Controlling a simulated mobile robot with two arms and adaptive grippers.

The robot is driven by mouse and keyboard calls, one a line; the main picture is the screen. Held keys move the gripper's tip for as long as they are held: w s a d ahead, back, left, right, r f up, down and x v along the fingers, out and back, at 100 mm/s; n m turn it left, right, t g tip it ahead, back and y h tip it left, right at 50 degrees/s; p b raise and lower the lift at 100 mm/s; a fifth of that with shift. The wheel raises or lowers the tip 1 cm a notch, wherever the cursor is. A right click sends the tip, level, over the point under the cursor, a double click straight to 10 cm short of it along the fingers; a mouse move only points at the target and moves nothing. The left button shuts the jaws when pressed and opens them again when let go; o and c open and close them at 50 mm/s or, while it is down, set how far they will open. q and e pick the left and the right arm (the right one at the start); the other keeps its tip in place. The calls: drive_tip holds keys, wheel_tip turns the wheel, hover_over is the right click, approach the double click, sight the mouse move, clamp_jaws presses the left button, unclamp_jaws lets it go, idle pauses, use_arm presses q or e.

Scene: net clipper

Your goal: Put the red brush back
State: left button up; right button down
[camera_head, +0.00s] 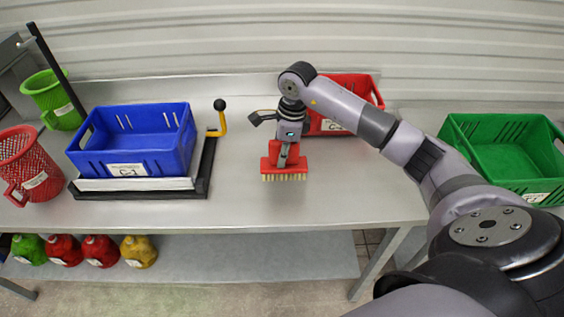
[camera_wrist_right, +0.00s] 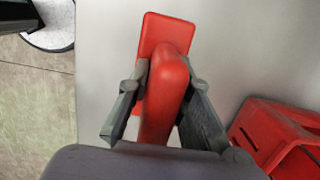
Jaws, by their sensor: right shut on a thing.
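The red brush (camera_head: 284,171) has a red block, a red handle and pale bristles facing down. It is upright over the middle of the steel table, in front of the red crate; I cannot tell whether the bristles touch the table. My right gripper (camera_head: 287,150) comes from above and is shut on its handle. In the right wrist view the brush (camera_wrist_right: 167,85) lies between the two grey fingers of my right gripper (camera_wrist_right: 160,112). My left gripper is not in view.
A red crate (camera_head: 360,84) stands behind the brush, partly hidden by my arm. A green crate (camera_head: 492,150) is at right. The bare tabletop (camera_head: 335,190) is clear right of the brush.

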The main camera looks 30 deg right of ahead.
wheel_tip(320, 180, down, 3)
drive_tip(key=shift+s+f+p, duration=0.1)
drive_tip(key=shift+f+p, duration=0.05)
drive_tip(key=shift+p, duration=0.35)
drive_tip(key=shift+f, duration=0.45)
drive_tip(key=shift+f, duration=0.15)
drive_tip(key=c, duration=1.4)
unclamp_jaws()
drive_tip(key=shift+c, duration=0.2)
